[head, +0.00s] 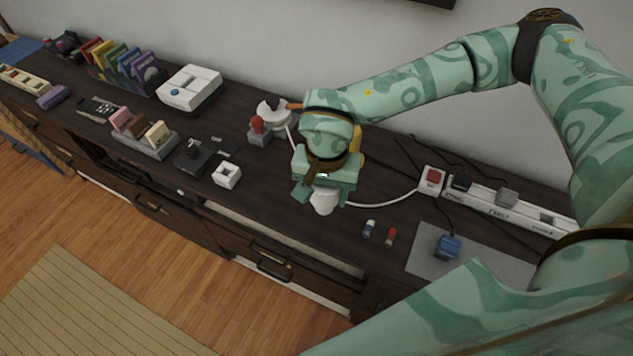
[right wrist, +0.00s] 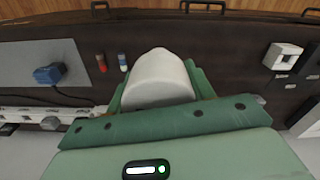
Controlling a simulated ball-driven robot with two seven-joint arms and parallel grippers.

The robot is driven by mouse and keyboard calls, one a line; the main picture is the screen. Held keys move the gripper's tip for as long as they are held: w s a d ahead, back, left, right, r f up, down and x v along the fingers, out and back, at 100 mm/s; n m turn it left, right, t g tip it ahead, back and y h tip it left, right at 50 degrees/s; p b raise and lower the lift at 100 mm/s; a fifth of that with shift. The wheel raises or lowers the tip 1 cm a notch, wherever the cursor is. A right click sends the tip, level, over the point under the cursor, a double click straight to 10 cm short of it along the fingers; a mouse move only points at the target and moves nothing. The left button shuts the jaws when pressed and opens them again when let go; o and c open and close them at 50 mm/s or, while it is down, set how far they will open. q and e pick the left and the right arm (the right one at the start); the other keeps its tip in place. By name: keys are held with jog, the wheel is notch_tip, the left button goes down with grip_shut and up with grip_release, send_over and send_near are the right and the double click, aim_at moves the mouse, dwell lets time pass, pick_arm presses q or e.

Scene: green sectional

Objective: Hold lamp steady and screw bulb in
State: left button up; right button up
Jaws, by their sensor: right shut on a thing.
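My right gripper (head: 318,190) is above the middle of the dark sideboard and is shut on a white rounded piece (head: 323,201). In the right wrist view that white piece (right wrist: 158,80) sits between the two green fingers, its rounded end pointing away. I cannot tell whether it is the bulb or part of the lamp. A white round-headed thing that looks like the lamp (head: 271,112) stands behind and left of the gripper. A thin white stem runs from it toward my gripper, which hides the rest. My left gripper is not in view.
A white cord runs right to a red-switched power strip (head: 500,205). A grey mat (head: 480,262) holds a blue item (head: 447,246). Two small cylinders (head: 390,236) lie nearby. A red-topped item (head: 257,130), a white square holder (head: 227,175) and a white box (head: 190,90) stand left.

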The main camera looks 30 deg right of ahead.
dwell(0.3)
jog(key=s+d+r+n, duration=0.2)
jog(key=s+r+n, duration=0.1)
jog(key=r+n, duration=0.4)
notch_tip(320, 180, up, 3)
jog(key=shift+s+r+n, duration=0.1)
jog(key=shift+s+n, duration=0.2)
jog(key=shift+n, duration=0.1)
